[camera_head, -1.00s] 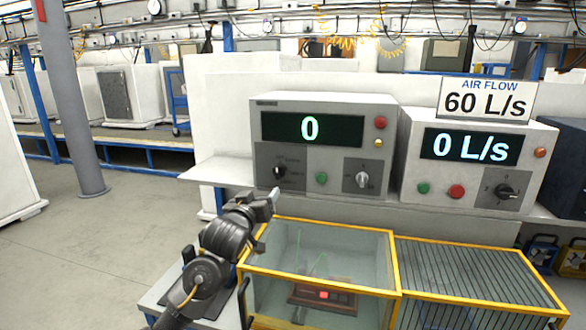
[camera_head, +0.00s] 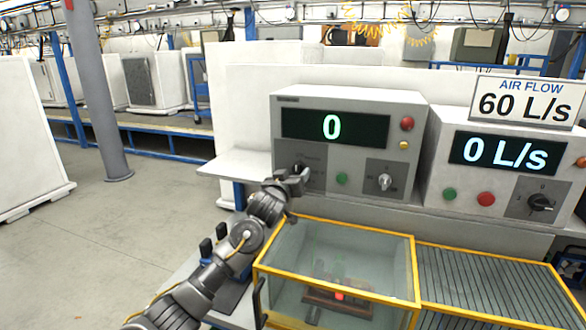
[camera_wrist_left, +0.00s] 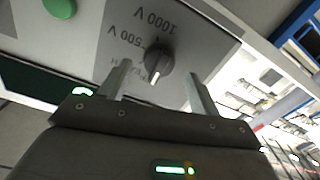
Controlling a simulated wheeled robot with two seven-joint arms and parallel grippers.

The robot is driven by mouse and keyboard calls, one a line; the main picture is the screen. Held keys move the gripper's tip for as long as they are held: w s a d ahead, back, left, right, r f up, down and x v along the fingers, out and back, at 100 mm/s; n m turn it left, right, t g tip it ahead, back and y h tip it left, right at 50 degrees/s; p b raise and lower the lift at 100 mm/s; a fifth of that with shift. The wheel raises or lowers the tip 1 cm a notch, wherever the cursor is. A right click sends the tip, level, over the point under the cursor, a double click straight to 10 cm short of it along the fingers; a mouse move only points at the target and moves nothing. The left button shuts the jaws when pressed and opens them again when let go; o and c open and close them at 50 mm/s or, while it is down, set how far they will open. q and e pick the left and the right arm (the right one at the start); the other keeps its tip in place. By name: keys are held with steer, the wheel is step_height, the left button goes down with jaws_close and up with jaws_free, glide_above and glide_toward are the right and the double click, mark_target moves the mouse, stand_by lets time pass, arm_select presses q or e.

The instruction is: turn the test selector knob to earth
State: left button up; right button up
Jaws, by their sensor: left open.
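The black selector knob (camera_head: 297,168) is on the lower left grey panel of the tester with the "0" display. In the left wrist view the knob (camera_wrist_left: 158,60) shows a white pointer mark facing down in the picture. Inverted labels "1000 V" and "500 V" sit beside it; a third label is partly hidden by a finger. My left gripper (camera_head: 292,184) is open just in front of the knob. In the left wrist view its fingers (camera_wrist_left: 157,72) stand on either side of the knob; I cannot tell whether they touch it. My right gripper is not in view.
A green button (camera_head: 342,179) and a second, silver knob (camera_head: 385,182) are right of the selector. A yellow-framed clear box (camera_head: 335,232) stands below the tester. The air flow unit (camera_head: 440,165) is to the right. Open floor lies to the left.

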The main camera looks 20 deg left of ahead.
arm_select(q)
steer(key=shift+w+d, duration=0.15)
steer(key=shift+w, duration=1.05)
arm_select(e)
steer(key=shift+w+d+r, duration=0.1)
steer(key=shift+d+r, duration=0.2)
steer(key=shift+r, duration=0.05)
arm_select(q)
steer(key=c, duration=0.9)
steer(key=shift+c, duration=0.4)
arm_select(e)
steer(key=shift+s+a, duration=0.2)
